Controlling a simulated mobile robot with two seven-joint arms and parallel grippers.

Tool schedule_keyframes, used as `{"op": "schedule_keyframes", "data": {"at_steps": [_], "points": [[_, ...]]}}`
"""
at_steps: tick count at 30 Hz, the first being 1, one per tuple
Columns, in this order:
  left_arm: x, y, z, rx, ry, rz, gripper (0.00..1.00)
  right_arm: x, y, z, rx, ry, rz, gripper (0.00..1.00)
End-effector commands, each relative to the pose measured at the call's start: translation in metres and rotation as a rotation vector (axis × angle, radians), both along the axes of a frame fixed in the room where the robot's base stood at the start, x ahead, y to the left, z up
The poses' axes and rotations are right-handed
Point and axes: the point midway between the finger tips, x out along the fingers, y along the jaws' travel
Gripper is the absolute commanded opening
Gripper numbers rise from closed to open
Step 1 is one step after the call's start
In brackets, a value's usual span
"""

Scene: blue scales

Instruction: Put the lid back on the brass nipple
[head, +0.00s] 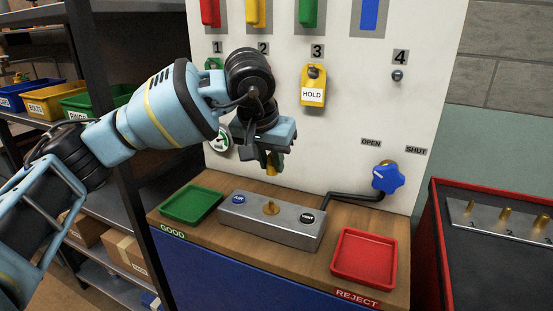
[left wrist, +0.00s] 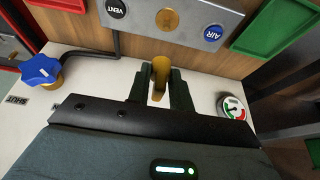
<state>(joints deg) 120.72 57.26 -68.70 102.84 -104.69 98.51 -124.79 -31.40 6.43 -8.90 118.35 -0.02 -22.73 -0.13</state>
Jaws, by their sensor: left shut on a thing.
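My left gripper (head: 272,166) points down above and behind the block, near the white panel. Its two dark fingers (left wrist: 161,88) are shut on a brass-coloured piece (left wrist: 160,68), which looks like the lid. The piece is held apart from the nipple and partly hidden by the fingers. My right gripper is not in view.
A green GOOD tray (head: 191,220) stands left of the block, and a red REJECT tray (head: 364,280) right of it. A blue valve knob (head: 388,177) and black pipe are at the right. A yellow HOLD tag (head: 314,86) hangs on the panel. A gauge (left wrist: 232,108) sits near the gripper.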

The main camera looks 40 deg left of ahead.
Motion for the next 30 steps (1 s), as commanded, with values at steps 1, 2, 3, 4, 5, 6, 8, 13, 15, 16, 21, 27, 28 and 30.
{"op": "schedule_keyframes", "data": {"at_steps": [1,2,3,4,5,6,8,13,15,16,21,27,28,30], "points": [[-0.001,0.001,0.001,0.000,0.000,-0.001,0.00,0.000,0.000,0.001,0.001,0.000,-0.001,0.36],[-0.001,0.002,0.001,0.001,0.000,-0.002,0.00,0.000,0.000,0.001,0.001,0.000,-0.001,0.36],[-0.001,0.002,0.001,0.001,-0.001,-0.002,0.00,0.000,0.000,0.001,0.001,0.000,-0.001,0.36],[-0.002,0.002,0.001,0.000,-0.001,-0.003,0.00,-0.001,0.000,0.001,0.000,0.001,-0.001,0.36],[-0.002,0.002,0.001,0.000,-0.001,-0.003,0.00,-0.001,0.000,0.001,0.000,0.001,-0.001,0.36],[-0.002,0.002,0.001,0.001,-0.001,-0.004,0.00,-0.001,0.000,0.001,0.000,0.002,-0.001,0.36],[-0.002,0.002,0.000,0.001,-0.001,-0.004,0.00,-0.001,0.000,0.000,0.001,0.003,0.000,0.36],[-0.002,0.002,-0.001,0.001,0.000,-0.004,0.00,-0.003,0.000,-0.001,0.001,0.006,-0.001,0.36],[-0.002,0.002,-0.004,0.001,0.000,-0.004,0.00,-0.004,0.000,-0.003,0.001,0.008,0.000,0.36],[-0.002,0.002,-0.005,0.001,0.000,-0.004,0.00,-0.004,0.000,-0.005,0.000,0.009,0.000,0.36],[-0.002,0.002,-0.016,0.002,0.001,-0.005,0.00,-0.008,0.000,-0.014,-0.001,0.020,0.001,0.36],[-0.002,0.002,-0.032,0.001,0.002,-0.005,0.00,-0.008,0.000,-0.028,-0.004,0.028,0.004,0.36],[-0.001,0.002,-0.035,0.002,0.001,-0.005,0.00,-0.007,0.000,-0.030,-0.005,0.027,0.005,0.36],[-0.001,0.002,-0.041,0.001,0.001,-0.004,0.00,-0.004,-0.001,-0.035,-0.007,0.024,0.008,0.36]]}}
